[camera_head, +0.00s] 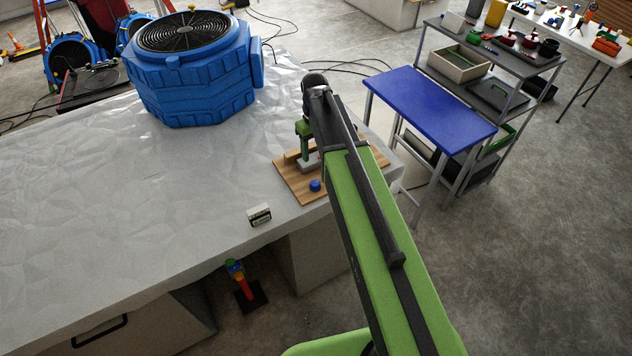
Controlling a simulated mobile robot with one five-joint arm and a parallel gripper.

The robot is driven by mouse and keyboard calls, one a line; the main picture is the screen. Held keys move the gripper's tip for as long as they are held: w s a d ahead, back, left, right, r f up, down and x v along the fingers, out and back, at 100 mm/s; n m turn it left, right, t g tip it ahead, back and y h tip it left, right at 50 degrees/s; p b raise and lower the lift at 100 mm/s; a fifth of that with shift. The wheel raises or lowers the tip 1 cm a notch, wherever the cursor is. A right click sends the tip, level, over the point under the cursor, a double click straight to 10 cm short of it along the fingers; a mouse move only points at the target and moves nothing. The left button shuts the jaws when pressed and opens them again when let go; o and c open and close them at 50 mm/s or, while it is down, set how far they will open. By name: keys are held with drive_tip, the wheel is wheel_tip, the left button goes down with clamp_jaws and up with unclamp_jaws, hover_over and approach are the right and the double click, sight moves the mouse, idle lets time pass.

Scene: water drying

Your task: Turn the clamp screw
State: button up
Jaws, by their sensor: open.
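My arm reaches out over the worktop to a wooden board (297,186) near its right end. My gripper (307,152) hangs down from the dark wrist, low over the board. It is open, but its fingertips are small and partly covered by my arm. A light grey block lies under it on the board and cannot be told clearly from the fingers. A blue round knob (315,185) stands near the board's front edge, apart from my gripper. The clamp screw cannot be picked out for certain; my arm hides part of the board.
The worktop (130,200) is covered in crinkled pale sheeting. A big blue fan (192,85) stands at its back. A small black-and-white box (259,215) lies near the front edge. A blue table (430,103) and a grey shelf cart (500,55) stand to the right.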

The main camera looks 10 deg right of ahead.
sight(315, 182)
wheel_tip(315, 182, down, 16)
drive_tip(key=b, duration=1.4)
drive_tip(key=shift+r, duration=0.25)
drive_tip(key=shift+c, duration=0.2)
clamp_jaws()
drive_tip(key=shift+d, duration=0.2)
drive_tip(key=shift+a+m, duration=0.15)
drive_tip(key=shift+m, duration=0.15)
